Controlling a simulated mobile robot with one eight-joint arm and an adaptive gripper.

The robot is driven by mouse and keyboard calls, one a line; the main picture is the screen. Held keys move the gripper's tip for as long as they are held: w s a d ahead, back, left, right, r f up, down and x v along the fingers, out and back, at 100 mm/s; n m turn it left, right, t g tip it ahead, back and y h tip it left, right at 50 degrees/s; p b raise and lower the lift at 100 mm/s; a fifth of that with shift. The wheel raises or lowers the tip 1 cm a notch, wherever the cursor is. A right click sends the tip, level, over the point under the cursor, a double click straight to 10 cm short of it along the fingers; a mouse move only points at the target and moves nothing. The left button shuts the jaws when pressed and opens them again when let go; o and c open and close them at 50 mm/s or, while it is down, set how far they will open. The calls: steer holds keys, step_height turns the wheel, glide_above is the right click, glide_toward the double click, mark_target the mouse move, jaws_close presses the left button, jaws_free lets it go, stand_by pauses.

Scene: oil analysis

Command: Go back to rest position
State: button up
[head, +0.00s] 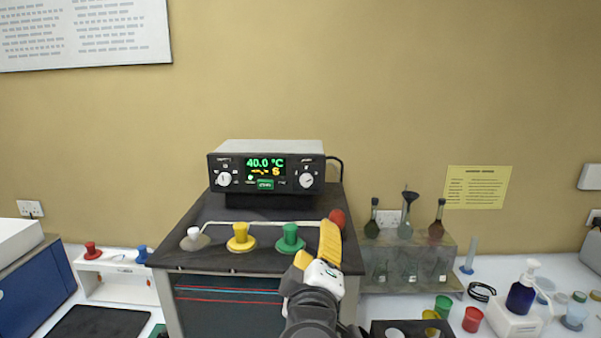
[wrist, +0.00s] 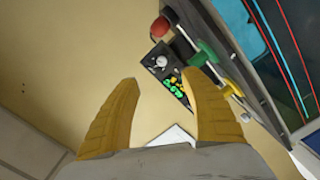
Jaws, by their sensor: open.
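My gripper (head: 318,255) has yellow fingers and a white body, and in the head view it is raised in front of the right part of the dark-topped bath (head: 215,264). In the wrist view my gripper (wrist: 158,100) has its two yellow fingers spread wide with nothing between them. Behind the gap are the tan wall and, tilted, the control unit (wrist: 170,75). The arm hides part of the bath's front right side.
White, yellow (head: 241,238), green (head: 290,238) and red (head: 337,217) stoppers stand on the bath. The controller (head: 266,167) reads 40.0 °C. A flask rack (head: 410,258) stands right, with coloured cups (head: 472,319) and a pump bottle (head: 522,290). A white rack (head: 115,270) stands left.

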steer(key=d+f+m+g+b, duration=0.1)
steer(key=d+f, duration=0.1)
steer(key=w+d+f+h, duration=0.1)
steer(key=d+f, duration=0.1)
steer(key=f, duration=0.1)
steer(key=d+f+m+g+b, duration=0.1)
steer(key=d+f, duration=0.1)
steer(key=d, duration=0.1)
steer(key=shift+w+f+m+g+h+b, duration=0.15)
steer(key=shift+w+m+g+h+b, duration=0.15)
steer(key=shift+w, duration=0.1)
steer(key=s+d+f+m+g+b, duration=0.3)
steer(key=s+d+f+b, duration=0.2)
steer(key=d+f, duration=0.4)
steer(key=s+f+m+g+y+b, duration=0.1)
steer(key=s+f+m+g+b, duration=0.1)
steer(key=s+f, duration=0.3)
steer(key=s+f+m+g+y+b, duration=0.2)
steer(key=s+f+b, duration=0.3)
steer(key=f, duration=0.5)
steer(key=shift+s+d+m+g, duration=0.15)
steer(key=shift+s+m+g, duration=0.15)
steer(key=shift+m+g, duration=0.15)
